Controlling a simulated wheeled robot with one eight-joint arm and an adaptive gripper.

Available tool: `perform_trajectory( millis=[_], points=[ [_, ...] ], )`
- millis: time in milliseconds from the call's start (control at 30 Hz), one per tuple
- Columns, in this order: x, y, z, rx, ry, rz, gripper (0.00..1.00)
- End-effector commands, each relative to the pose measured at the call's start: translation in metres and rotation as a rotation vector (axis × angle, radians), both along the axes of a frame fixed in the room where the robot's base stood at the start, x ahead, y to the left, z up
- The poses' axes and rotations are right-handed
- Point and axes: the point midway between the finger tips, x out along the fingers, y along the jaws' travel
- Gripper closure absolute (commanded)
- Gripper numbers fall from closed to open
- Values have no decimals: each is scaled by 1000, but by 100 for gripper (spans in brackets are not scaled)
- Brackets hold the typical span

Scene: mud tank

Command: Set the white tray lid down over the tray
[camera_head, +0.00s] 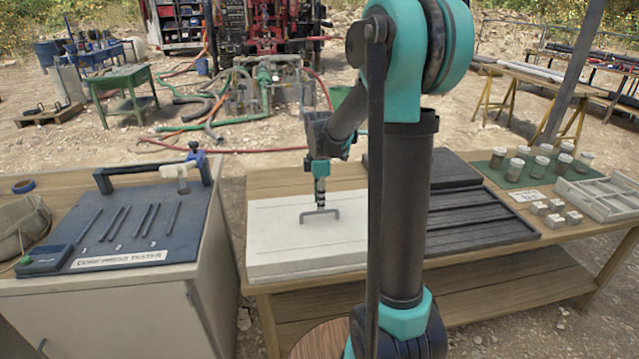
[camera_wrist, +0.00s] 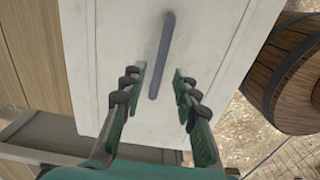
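The white tray lid (camera_head: 290,245) lies flat at the left end of the wooden bench, with a grey bar handle (camera_head: 320,214) on top. My gripper (camera_head: 320,192) points down just above the handle. In the wrist view my gripper (camera_wrist: 160,73) is open, one finger on each side of the handle (camera_wrist: 166,40) with gaps between. I cannot tell how deep the fingers reach. The white lid (camera_wrist: 100,40) fills the middle there. The black ribbed tray (camera_head: 475,215) lies uncovered to the right of the lid, partly hidden by my arm.
A dark slab (camera_head: 450,168) lies behind the tray. Lidded jars (camera_head: 515,169), small blocks (camera_head: 556,220) and a light divided rack (camera_head: 605,195) stand right. A tester cabinet (camera_head: 140,230) stands left across a narrow gap. A wooden barrel (camera_wrist: 290,70) stands beside the bench.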

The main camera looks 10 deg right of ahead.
Motion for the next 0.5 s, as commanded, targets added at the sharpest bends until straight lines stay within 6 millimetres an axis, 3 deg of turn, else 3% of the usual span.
perform_trajectory(
  millis=[200,500],
  points=[
    [-1,0,44,0,0,0,70],
    [-1,0,73,0,-1,-5,70]
  ],
)
